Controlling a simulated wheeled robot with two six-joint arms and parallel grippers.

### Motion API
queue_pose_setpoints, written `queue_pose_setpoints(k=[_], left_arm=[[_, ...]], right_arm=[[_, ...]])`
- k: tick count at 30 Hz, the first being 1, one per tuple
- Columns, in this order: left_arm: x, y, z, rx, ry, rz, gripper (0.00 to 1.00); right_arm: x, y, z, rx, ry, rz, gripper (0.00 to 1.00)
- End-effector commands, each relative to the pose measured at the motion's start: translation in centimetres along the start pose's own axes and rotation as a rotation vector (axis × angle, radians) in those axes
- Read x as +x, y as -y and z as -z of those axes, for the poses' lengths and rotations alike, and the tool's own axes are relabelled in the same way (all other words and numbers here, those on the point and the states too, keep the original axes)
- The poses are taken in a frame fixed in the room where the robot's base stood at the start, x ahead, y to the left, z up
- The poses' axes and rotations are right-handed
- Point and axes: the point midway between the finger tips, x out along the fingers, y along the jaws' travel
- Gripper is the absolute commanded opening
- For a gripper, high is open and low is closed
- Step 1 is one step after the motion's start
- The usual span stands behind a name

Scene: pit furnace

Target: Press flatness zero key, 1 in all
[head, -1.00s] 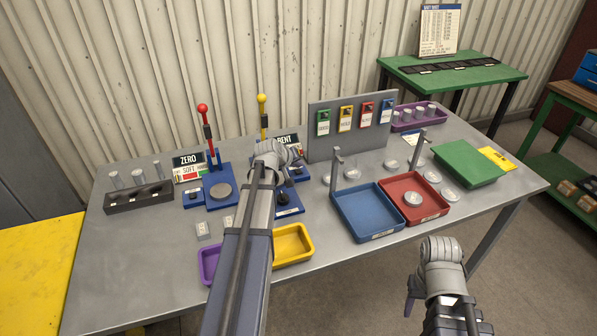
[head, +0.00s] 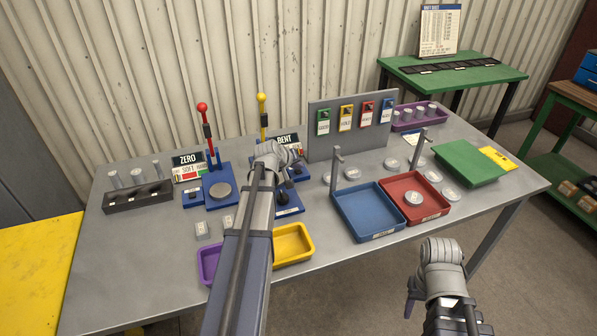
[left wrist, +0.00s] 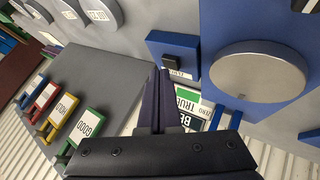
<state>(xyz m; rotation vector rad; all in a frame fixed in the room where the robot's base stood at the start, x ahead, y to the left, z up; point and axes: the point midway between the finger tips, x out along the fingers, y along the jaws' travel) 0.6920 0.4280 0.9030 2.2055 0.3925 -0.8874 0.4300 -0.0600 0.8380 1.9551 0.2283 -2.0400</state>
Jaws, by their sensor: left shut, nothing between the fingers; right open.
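The flatness zero key is a small dark button (left wrist: 171,62) on a blue block beside a round grey plate (left wrist: 258,76), in the left wrist view. A white ZERO label (left wrist: 181,75) sits by it. My left gripper (left wrist: 159,72) is shut and empty, its tips close to the key; I cannot tell whether they touch. In the head view my left forearm and wrist hide most of this blue gauge, whose yellow-knobbed post (head: 262,112) and BENT sign (head: 288,140) show behind. My right gripper (head: 410,298) hangs in front of the table, open.
Another blue gauge with a red-knobbed post (head: 206,130) and a ZERO/SOFT sign (head: 187,165) stands to the left. A grey board (head: 340,140) with coloured tags stands to the right. Blue (head: 345,222), red (head: 432,212), yellow (head: 308,249) and purple (head: 203,265) trays line the front.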

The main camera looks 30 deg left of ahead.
Motion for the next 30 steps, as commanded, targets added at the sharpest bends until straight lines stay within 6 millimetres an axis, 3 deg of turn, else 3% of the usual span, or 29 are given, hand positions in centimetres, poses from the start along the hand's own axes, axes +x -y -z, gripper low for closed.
queue_pose_setpoints(k=[30], left_arm=[[0.52,0.37,-0.38,0.0,0.0,0.0,0.0]], right_arm=[[0.73,0.07,0.04,0.0,0.0,0.0,0.5]])
